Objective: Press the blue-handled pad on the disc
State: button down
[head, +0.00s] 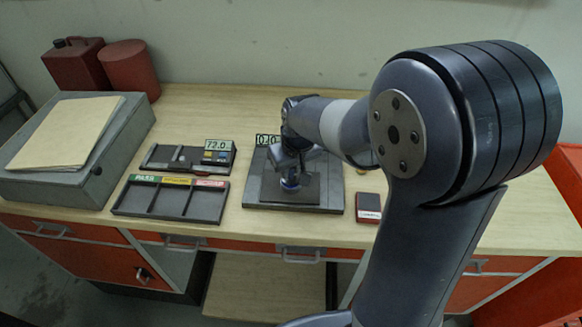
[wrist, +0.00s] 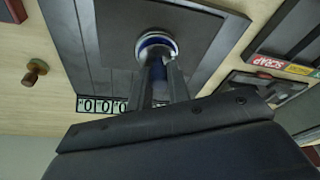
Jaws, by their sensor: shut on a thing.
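The blue-handled pad (wrist: 156,42) is upright between my fingers in the wrist view, with a pale round rim around its blue part. In the head view its blue part (head: 290,184) shows low over the dark plate. My gripper (wrist: 160,78) is shut on the handle; it also shows in the head view (head: 290,170), above the plate. The disc cannot be made out; the pad and plate area may hide it. I cannot tell whether the pad touches what is below.
The grey stepped plate (head: 328,198) has a number display (wrist: 102,105) showing zeros. Left of it are a three-slot tray (head: 170,203) with coloured labels and a gauge reading 72.0 (head: 218,146). A red-and-black box (head: 368,207) stands right, near a small brass knob (wrist: 35,70).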

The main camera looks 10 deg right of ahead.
jog(key=shift+r+p, duration=2.65)
jog(key=shift+r, duration=0.85)
